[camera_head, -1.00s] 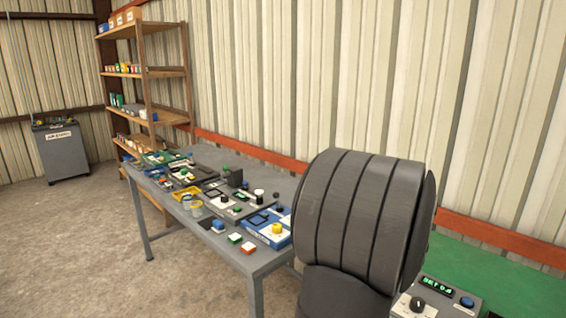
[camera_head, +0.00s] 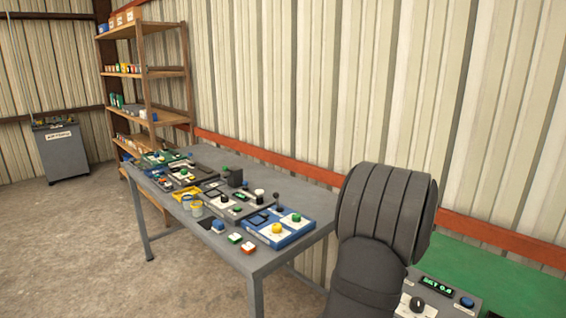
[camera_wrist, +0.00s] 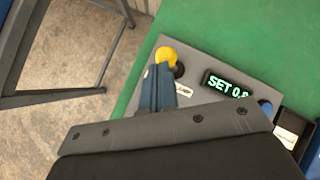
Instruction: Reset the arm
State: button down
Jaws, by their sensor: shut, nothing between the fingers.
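The lit green display (camera_wrist: 225,84) reads "SET 0." with an unclear last digit. In the head view my dark arm (camera_head: 385,215) stands at the right, in front of the panel's left side; the fingers are hidden there.
The panel sits on a green surface (camera_head: 485,262) at the right, with a blue button (camera_head: 467,302). A grey table (camera_head: 262,262) crowded with switch boxes stands to the left. Behind are a wooden shelf (camera_head: 146,73) and a grey cabinet (camera_head: 64,155). Open concrete floor lies at front left.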

notch_tip(320, 180, down, 2)
jog(key=shift+s, duration=0.1)
jog(key=s+d, duration=0.3)
jog(key=shift+s+d, duration=0.2)
jog(key=shift+d, duration=0.05)
jog(key=shift+s+d+f+m+t+y, duration=0.2)
jog(key=shift+s+d+m+t+y, duration=0.1)
jog(key=shift+s+d+t+y, duration=0.15)
